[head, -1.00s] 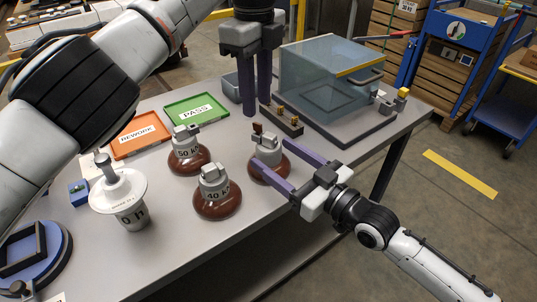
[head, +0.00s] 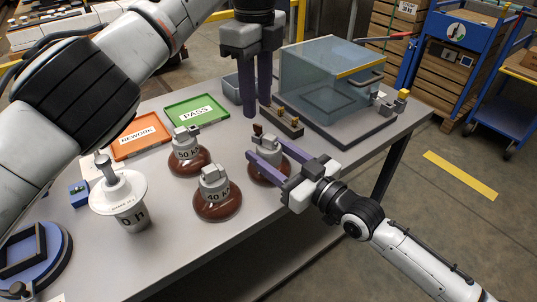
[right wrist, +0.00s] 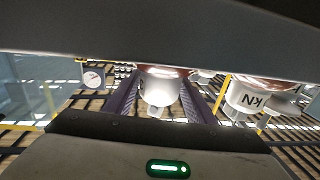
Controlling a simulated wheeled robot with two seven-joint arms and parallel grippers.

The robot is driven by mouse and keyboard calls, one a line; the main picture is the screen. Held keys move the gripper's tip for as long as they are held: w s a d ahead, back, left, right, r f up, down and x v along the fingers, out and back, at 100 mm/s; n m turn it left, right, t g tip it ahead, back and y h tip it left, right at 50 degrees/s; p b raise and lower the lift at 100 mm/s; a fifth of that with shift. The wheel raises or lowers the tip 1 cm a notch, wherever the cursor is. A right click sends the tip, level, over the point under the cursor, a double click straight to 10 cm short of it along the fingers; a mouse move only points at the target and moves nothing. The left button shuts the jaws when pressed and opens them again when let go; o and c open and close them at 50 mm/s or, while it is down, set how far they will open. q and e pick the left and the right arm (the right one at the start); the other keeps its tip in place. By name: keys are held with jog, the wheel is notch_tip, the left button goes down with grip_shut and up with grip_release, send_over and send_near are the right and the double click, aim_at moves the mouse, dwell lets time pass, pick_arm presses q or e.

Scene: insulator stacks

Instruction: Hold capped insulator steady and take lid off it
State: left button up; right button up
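An insulator with a brown skirt and grey metal cap (head: 268,152) stands upright at the table's middle right; a small dark brown piece (head: 257,130) shows at its top. My right gripper (head: 267,148) is open, its purple fingers on either side of this insulator. In the right wrist view the grey cap (right wrist: 158,92) hangs between the fingers, with gaps visible at its sides. Two similar insulators, marked 50 kN (head: 188,155) and 40 kN (head: 216,192), stand to the left. No separate lid is clearly distinguishable.
A dark block with brass pegs (head: 282,121) is close to the left gripper. A clear box (head: 330,80) stands behind right. Orange REWORK (head: 139,136) and green PASS (head: 196,110) trays lie at the back. A grey piece with a white disc (head: 118,193) stands at left.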

jog(key=shift+o, duration=1.4)
